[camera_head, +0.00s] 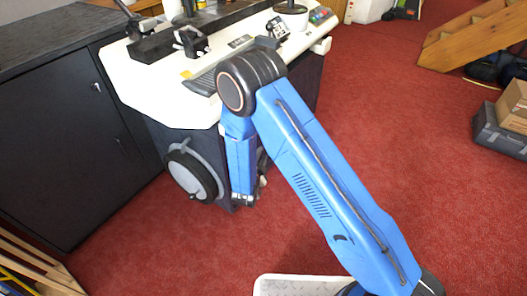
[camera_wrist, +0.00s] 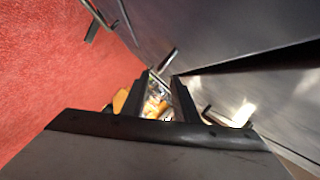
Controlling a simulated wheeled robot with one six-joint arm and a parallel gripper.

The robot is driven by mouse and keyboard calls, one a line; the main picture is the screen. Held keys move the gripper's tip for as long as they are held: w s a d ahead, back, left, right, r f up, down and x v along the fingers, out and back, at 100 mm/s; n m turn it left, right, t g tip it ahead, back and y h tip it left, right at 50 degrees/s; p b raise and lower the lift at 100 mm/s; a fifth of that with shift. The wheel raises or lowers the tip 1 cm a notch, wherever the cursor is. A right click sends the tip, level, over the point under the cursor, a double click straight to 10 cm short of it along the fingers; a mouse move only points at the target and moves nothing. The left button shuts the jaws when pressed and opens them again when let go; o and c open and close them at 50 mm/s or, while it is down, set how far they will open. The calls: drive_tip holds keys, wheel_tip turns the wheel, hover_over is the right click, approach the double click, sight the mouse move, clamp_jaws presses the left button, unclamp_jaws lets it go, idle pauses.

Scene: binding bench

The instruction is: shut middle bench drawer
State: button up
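In the wrist view a dark grey bench front (camera_wrist: 215,30) fills the right side, with thin metal bar handles, one of them (camera_wrist: 168,60) just beyond my fingertips. A dark wedge-shaped gap (camera_wrist: 265,62) cuts across the front. Orange and silvery items (camera_wrist: 155,103) show between and beside the fingers; they look like drawer contents. I cannot tell for sure which drawer they belong to. My gripper (camera_wrist: 161,80) has its two black fingers apart, with nothing visibly held. In the head view my arm hides most of the drawer side, and the gripper (camera_head: 248,198) is low beside the bench.
The bench's white top (camera_head: 150,95) carries machine parts and a small pot. A round grey wheel (camera_head: 190,175) is on its near side. A black cabinet (camera_head: 65,130) stands left. Wooden steps (camera_head: 470,40) and a grey case (camera_head: 500,132) are right. Red carpet between is clear.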

drive_tip(key=v, duration=1.1)
drive_tip(key=shift+s, duration=0.2)
drive_tip(key=shift+r, duration=0.1)
